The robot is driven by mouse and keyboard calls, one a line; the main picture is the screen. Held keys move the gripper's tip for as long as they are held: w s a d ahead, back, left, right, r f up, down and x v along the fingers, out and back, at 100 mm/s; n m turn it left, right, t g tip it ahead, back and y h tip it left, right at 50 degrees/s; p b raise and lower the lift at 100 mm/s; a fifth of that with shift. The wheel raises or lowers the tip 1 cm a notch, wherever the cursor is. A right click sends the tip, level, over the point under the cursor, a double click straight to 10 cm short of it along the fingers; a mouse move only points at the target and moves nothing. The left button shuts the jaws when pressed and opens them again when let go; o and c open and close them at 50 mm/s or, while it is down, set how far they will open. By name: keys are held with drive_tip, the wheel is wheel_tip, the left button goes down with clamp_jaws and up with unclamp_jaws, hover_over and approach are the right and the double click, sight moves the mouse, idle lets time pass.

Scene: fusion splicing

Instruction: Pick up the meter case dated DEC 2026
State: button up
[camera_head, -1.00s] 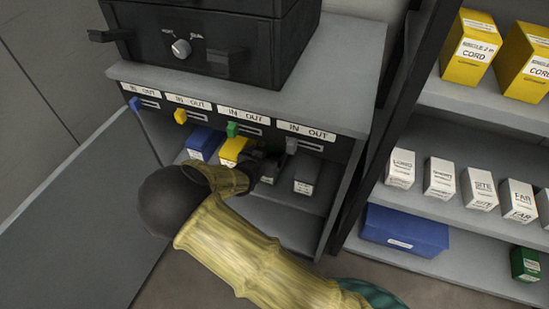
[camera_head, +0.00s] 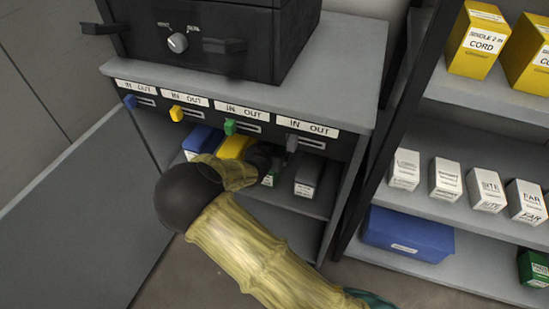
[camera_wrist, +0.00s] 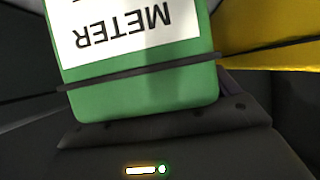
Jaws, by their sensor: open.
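A green case (camera_head: 268,180) stands in the cabinet bay, partly hidden behind my arm. In the wrist view the green case (camera_wrist: 145,102) fills the upper middle, close to my palm, with a dark band across it. Its white label reads METER upside down; no date is legible. My gripper (camera_head: 262,158) is dark and open at the green case, and its fingertips are hard to make out. To its left are a yellow case (camera_head: 234,147) and a blue case (camera_head: 202,141). A grey case (camera_head: 309,177) stands to its right. Their dates cannot be read.
Coloured levers and IN OUT labels (camera_head: 241,111) run along the cabinet edge just above the bay. A black box with a knob (camera_head: 178,42) sits on top. An open grey door (camera_head: 85,215) is at left. The right shelves hold white boxes (camera_head: 446,180) and a blue box (camera_head: 408,235).

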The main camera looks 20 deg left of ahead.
idle(0.3)
drive_tip(key=c, duration=1.4)
drive_tip(key=shift+c, duration=0.2)
drive_tip(key=shift+r, duration=0.1)
drive_tip(key=shift+r+p, duration=0.6)
drive_tip(key=shift+r, duration=0.15)
drive_tip(key=shift+s+a+r+p, duration=0.1)
drive_tip(key=shift+s+r+p, duration=0.1)
drive_tip(key=shift+r+p, duration=0.4)
drive_tip(key=shift+s+r+p, duration=0.2)
drive_tip(key=shift+r+p, duration=0.25)
drive_tip(key=shift+r, duration=0.1)
drive_tip(key=s+a+p, duration=0.1)
drive_tip(key=s+p, duration=0.4)
drive_tip(key=s, duration=1.2)
drive_tip(key=shift+f+p, duration=0.2)
drive_tip(key=shift+p, duration=0.2)
drive_tip(key=shift+a, duration=0.15)
